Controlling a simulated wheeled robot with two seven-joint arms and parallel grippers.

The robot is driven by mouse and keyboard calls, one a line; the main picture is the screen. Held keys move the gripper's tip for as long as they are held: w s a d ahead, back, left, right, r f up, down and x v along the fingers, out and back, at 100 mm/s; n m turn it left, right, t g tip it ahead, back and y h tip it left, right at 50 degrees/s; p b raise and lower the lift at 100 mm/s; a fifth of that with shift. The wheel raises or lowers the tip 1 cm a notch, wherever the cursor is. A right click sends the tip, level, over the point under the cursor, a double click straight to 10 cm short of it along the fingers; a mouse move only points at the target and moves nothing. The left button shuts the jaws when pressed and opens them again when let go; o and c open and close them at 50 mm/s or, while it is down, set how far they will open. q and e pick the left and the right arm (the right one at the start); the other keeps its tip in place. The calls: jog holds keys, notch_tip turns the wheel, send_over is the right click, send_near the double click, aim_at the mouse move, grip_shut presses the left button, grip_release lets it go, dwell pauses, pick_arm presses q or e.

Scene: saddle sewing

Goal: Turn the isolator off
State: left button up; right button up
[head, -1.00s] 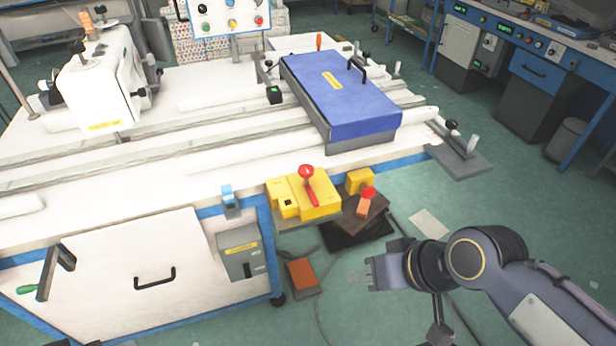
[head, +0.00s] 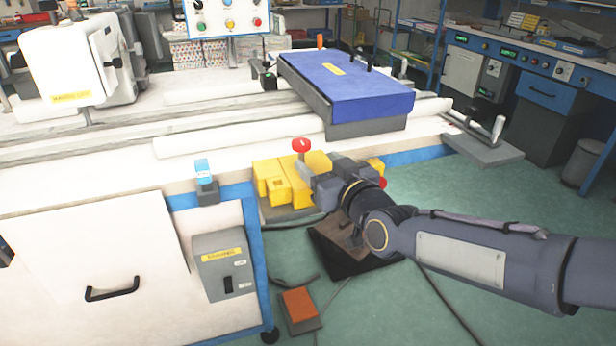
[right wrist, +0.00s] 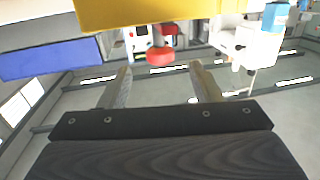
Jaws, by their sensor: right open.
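Yellow boxes (head: 275,183) sit at the near corner of the white table, with a red knob (head: 301,145) on a lever standing up from them. I take this to be the isolator, though no readable label confirms it. My right gripper (head: 308,180) is beside the lever on its right, fingers pointing left, partly covering the yellow boxes. In the right wrist view the gripper (right wrist: 158,85) is open, with the red knob (right wrist: 160,57) beyond and between its fingertips and a yellow surface (right wrist: 150,12) across the top. Contact cannot be told. My left gripper is out of view.
A grey box (head: 222,265) with a yellow label and black switch is on the table's front. A small blue-topped switch (head: 204,172) stands on the edge. A blue block (head: 345,82) lies on the table. An orange pedal (head: 299,304) is on the floor.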

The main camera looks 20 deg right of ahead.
aim_at(305, 150)
jog(key=shift+w+a+t, duration=0.15)
jog(key=shift+w+t, duration=0.15)
jog(key=shift+w, duration=0.35)
jog(key=w, duration=0.2)
jog(key=w+a, duration=0.1)
jog(key=w, duration=0.4)
jog(key=shift+a, duration=0.15)
grip_shut()
